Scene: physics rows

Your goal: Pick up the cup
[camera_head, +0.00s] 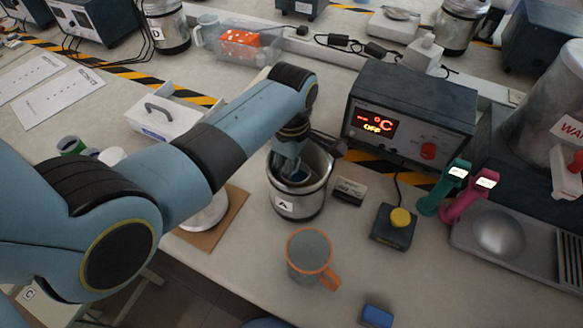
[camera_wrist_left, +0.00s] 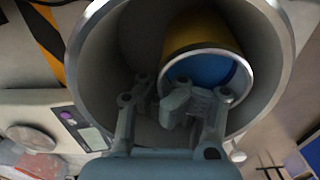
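A yellow cup (camera_wrist_left: 199,31) with a blue inside and a pale rim is inside the grey metal pot marked A (camera_wrist_left: 275,62). In the head view the pot (camera_head: 298,204) stands on the bench, and only a bit of blue shows inside it. My left gripper (camera_wrist_left: 163,96) reaches down into the pot. Its fingertips are close together at the cup's near rim, one apparently outside the wall and one over the opening. Whether they touch or clamp the wall I cannot tell. In the head view my left gripper (camera_head: 288,165) is partly hidden by the pot. My right gripper is not in view.
A grey mug with an orange handle (camera_head: 308,252) stands in front of the pot. A small dark label block (camera_head: 349,190) and a yellow-button box (camera_head: 395,226) are to the right. A heater box (camera_head: 411,112) stands behind. A blue block (camera_head: 377,316) lies near the front.

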